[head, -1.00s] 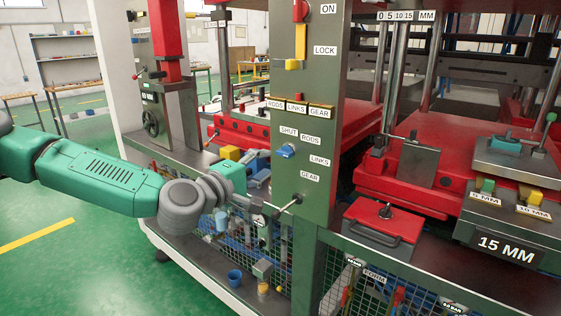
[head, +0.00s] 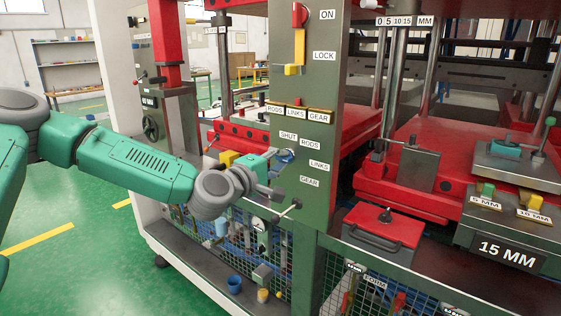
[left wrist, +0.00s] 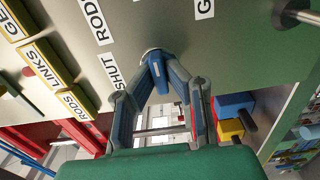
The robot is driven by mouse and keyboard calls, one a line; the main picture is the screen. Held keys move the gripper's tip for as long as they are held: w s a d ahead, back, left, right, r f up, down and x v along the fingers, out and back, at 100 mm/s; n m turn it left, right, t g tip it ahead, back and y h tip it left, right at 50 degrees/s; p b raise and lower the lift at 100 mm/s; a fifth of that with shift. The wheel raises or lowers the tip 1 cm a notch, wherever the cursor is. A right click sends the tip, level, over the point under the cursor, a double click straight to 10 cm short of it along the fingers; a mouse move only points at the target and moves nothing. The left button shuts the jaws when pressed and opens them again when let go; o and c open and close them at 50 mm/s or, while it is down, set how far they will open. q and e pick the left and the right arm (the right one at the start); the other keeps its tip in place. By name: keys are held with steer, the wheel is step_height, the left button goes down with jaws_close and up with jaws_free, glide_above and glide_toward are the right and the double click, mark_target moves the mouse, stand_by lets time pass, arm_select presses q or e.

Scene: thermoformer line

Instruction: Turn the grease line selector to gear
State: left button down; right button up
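The grease line selector (head: 287,154) is a small blue knob on the grey-green panel. The labels SHUT, RODS, LINKS and GEAR (head: 309,182) curve around its right side, GEAR lowest. My left gripper (head: 280,157) reaches it from the left and partly covers it. In the left wrist view the blue selector handle (left wrist: 158,80) shows between the converging fingertips of my left gripper (left wrist: 157,72), which look shut on it. Which label the knob points to is hard to tell. My right gripper is not in view.
A small lever (head: 290,208) sticks out of the panel below the selector. Above are the RODS, LINKS and GEAR plates (head: 297,113) and a red-and-yellow LOCK handle (head: 294,55). A red-lidded box (head: 385,228) stands right of the panel.

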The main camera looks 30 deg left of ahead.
arm_select(q)
steer(key=shift+f+m, duration=0.2)
steer(key=shift+m, duration=0.2)
steer(key=shift+s+f+m+p, duration=0.15)
steer(key=shift+m+p, duration=0.35)
steer(key=shift+m, duration=1.55)
steer(key=shift+f+m+p, duration=0.1)
steer(key=shift+m+p, duration=0.35)
steer(key=shift+m, duration=1.6)
steer(key=c, duration=1.6)
jaws_free()
steer(key=shift+r, duration=0.15)
